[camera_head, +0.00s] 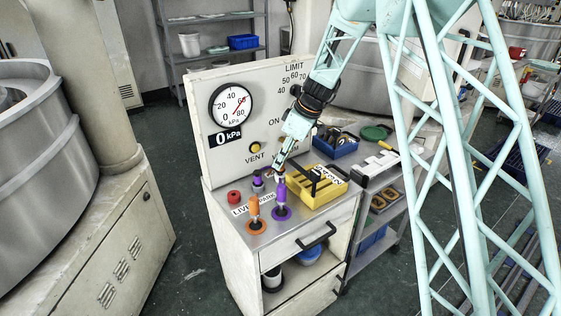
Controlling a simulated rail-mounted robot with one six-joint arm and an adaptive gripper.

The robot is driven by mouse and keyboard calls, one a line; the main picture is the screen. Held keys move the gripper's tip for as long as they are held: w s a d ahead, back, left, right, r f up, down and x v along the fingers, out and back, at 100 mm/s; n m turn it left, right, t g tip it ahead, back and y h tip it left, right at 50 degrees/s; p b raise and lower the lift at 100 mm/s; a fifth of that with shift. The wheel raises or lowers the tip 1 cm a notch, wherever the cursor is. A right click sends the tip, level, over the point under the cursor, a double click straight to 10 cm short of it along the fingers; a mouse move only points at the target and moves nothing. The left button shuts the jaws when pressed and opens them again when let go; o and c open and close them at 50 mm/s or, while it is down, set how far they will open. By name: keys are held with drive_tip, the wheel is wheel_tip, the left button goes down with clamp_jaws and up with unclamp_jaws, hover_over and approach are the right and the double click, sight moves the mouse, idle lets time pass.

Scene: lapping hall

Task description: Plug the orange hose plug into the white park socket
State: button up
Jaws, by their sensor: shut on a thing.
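The orange hose plug (254,206) stands upright at the orange-ringed socket (257,227) on the cabinet top, apart from my gripper. A purple plug (281,190) stands upright at a purple-ringed socket (282,213) to its right. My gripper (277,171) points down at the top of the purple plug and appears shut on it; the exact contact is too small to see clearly. I cannot make out a white socket; the area behind the plugs is partly hidden.
A red knob (234,197) and a dark fitting with a purple top (257,183) stand behind the plugs. A yellow tray (322,193) sits close on the right. The gauge panel (215,155) rises behind. A blue bin (337,150) stands on the neighbouring cart.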

drive_tip(key=shift+f+b, duration=0.8)
drive_tip(key=shift+b, duration=0.05)
idle(0.3)
drive_tip(key=o, duration=0.9)
drive_tip(key=shift+o, duration=0.2)
drive_tip(key=shift+r, duration=0.2)
drive_tip(key=v, duration=1.1)
drive_tip(key=shift+r, duration=0.35)
drive_tip(key=shift+s+d, duration=0.1)
